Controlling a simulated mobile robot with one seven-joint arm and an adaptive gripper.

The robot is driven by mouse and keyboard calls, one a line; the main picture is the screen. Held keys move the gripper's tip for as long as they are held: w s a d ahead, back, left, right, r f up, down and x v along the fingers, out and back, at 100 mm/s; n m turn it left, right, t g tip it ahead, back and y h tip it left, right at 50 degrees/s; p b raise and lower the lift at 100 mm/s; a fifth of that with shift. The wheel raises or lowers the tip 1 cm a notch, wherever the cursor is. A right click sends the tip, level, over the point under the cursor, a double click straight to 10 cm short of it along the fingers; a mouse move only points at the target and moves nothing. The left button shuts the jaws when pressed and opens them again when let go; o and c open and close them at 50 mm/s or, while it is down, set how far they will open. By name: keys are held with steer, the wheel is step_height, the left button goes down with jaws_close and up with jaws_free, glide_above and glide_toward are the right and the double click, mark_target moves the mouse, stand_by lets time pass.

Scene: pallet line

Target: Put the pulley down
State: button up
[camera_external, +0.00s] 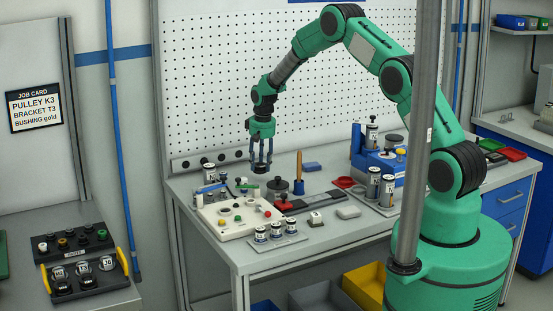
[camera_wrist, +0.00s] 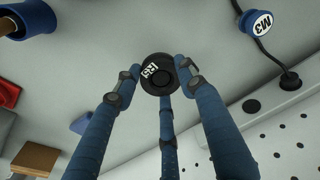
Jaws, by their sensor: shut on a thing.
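My gripper (camera_external: 260,165) hangs over the back left of the workbench (camera_external: 345,222), pointing down. In the wrist view, its blue fingers (camera_wrist: 160,78) are shut on a small dark round pulley (camera_wrist: 158,74) with a white label, which I cannot read surely. The pulley also shows in the external view (camera_external: 259,169) as a dark disc between the fingertips. It appears held above the bench, but I cannot tell the exact gap. The job card (camera_external: 35,107) on the left panel reads pulley K3, bracket T3, bushing gold.
A cream fixture (camera_external: 228,231) with coloured knobs stands at the front left of the bench. Several labelled jars stand near it. A dark round piece (camera_external: 278,185) and an orange-handled tool (camera_external: 299,173) are right of my gripper. A blue machine (camera_external: 377,158) stands further right. The pegboard (camera_external: 225,70) rises behind.

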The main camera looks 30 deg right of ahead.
mark_target(261, 166)
steer(key=shift+f, duration=0.15)
steer(key=shift+f, duration=1.75)
steer(key=o, duration=1.2)
steer(key=shift+f, duration=0.1)
steer(key=shift+o, duration=0.2)
steer(key=r, duration=0.7)
steer(key=s+r, duration=0.1)
steer(key=r, duration=0.3)
steer(key=shift+s, duration=0.1)
steer(key=shift+s+r, duration=0.1)
steer(key=shift+r, duration=0.5)
